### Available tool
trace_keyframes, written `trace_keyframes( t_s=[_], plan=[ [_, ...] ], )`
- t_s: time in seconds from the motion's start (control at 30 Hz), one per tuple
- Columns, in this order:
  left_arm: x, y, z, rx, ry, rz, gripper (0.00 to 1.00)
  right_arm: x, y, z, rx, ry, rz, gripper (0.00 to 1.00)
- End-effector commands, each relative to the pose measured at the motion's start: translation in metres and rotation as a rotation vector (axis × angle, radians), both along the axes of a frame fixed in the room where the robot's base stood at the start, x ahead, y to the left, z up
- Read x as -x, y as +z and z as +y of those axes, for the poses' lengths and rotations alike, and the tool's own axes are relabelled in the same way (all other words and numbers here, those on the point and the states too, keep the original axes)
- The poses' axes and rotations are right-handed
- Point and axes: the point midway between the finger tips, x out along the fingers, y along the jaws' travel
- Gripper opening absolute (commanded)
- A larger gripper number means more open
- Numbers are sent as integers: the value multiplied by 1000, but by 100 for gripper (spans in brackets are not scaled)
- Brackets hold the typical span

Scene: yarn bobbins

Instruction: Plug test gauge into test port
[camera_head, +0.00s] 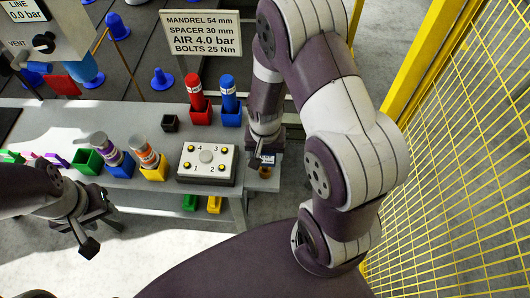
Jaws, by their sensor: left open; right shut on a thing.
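My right gripper (263,151) points down at the right end of the grey bench, right of the numbered plate. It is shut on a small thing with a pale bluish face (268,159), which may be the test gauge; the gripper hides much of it. A small orange-brown piece (265,173) shows just below it; I cannot tell whether they touch. I cannot make out the test port for certain. A panel at the top left carries the words LINE 0.0 bar (27,10) and VENT. My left gripper (97,222) is open and empty in front of the bench's left part.
On the bench (130,115) stand a plate with numbered bolts (206,161), red (195,93) and blue (229,94) bottles in holders, bobbins in blue and yellow holders, and an empty green bin (87,161). A yellow mesh fence (460,150) bounds the right side.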

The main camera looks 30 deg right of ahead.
Motion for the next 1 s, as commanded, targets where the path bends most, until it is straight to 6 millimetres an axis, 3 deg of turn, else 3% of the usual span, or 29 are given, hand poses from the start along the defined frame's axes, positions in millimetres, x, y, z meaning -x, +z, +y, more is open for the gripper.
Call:
trace_keyframes(
  t_s=[0.73,0.77,0.83,1.0],
  plan=[
    [0,-13,0,0,0,0,43,0,-20,0,-1,0,1,31],
    [0,-12,0,0,0,0,43,0,-19,0,-1,0,1,72],
    [0,-12,0,0,0,0,43,0,-19,0,-1,0,1,95],
    [0,-12,0,0,0,0,43,0,-19,0,-1,0,1,96]
  ],
)
